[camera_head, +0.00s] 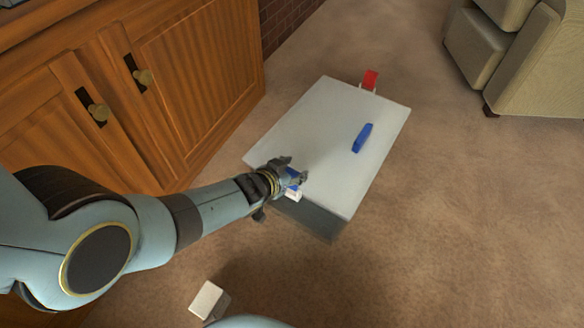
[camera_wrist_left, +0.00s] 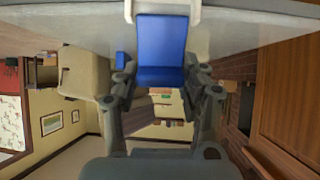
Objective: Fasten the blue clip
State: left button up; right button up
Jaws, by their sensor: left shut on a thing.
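A pale grey box (camera_head: 330,115) lies on the carpet with its lid down. My left gripper (camera_head: 288,170) is at the box's near edge, shut on the blue clip (camera_head: 294,180), which it mostly hides in the head view. In the left wrist view the blue clip (camera_wrist_left: 162,50) stands between the fingertips of the left gripper (camera_wrist_left: 161,77), with a white bracket (camera_wrist_left: 193,12) around its far end. I cannot tell whether the clip is latched. My right gripper is out of view.
A red clip (camera_head: 370,79) is at the box's far edge, and a blue handle (camera_head: 362,138) is on its lid. A wooden cabinet (camera_head: 195,80) stands close on the left. A sofa (camera_head: 530,60) is at the top right. A small white block (camera_head: 207,299) is at the bottom. Carpet is clear at right.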

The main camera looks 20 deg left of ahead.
pick_arm(q)
jog(key=shift+f, duration=0.1)
jog(key=o, duration=1.2)
jog(key=shift+s, duration=0.1)
jog(key=shift+s+r, duration=0.35)
jog(key=shift+s, duration=0.05)
jog(key=s, duration=0.4)
jog(key=s+a, duration=0.1)
jog(key=s, duration=0.3)
jog(key=s+a, duration=0.1)
jog(key=s, duration=0.2)
jog(key=shift+s+a, duration=0.1)
jog(key=shift+s, duration=0.3)
